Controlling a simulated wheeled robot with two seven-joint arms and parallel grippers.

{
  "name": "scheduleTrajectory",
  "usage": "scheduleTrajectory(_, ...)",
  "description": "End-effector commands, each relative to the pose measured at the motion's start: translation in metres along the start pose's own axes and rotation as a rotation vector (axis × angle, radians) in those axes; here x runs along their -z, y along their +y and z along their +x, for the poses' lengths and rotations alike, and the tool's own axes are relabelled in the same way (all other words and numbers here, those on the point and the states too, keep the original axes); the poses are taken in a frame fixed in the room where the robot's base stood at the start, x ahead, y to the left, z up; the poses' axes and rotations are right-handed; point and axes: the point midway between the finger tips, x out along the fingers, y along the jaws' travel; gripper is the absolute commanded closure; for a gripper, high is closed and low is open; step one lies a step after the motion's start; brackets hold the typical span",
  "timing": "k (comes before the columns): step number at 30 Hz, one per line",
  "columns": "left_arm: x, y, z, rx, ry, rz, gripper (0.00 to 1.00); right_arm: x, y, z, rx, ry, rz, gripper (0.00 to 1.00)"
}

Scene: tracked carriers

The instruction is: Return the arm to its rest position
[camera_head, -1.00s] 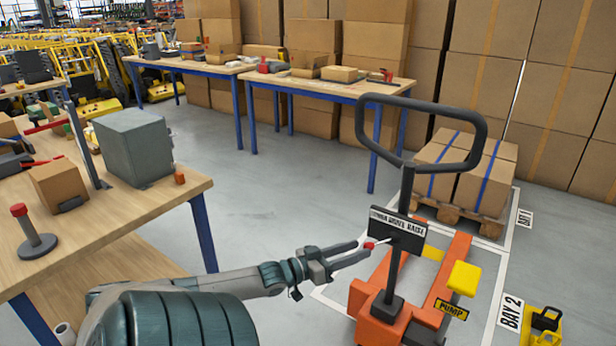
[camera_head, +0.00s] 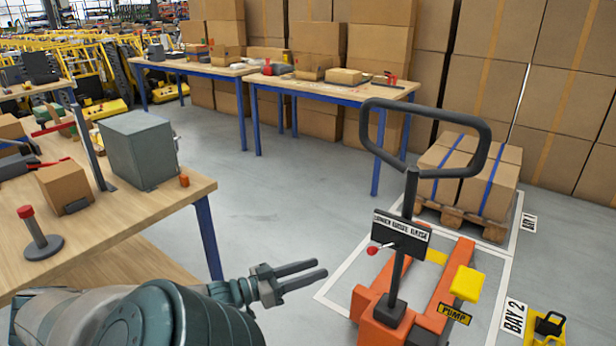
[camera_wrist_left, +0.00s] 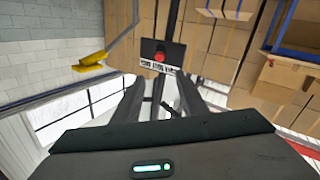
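My left gripper (camera_head: 302,276) is at the lower middle of the head view. Its two fingers are apart with nothing between them. It stands clear to the left of the orange pallet jack (camera_head: 376,329). The jack's lever with a red knob (camera_head: 372,251) sticks out from the dark sign plate (camera_head: 401,231), apart from my fingertips. In the left wrist view the fingers (camera_wrist_left: 160,98) are spread, and the red knob (camera_wrist_left: 159,56) shows beyond them. My right gripper is in neither view.
A wooden workbench (camera_head: 150,208) stands at the left, bearing a grey box (camera_head: 138,150). The jack's looped handle (camera_head: 484,150) rises at the right. A pallet (camera_head: 458,217) with strapped cartons (camera_head: 466,170) is behind it. Grey floor (camera_head: 270,205) lies open between bench and jack.

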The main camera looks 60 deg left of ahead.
Motion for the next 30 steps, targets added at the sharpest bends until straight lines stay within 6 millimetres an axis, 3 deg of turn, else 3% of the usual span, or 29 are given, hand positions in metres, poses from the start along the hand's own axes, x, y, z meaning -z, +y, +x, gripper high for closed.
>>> scheduleTrajectory(25,0.000,0.000,-0.007,0.001,0.000,0.000,0.61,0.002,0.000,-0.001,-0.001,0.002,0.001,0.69)
scheduleTrajectory(30,-0.016,-0.007,-0.012,0.036,-0.026,0.011,0.61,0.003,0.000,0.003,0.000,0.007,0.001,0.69)
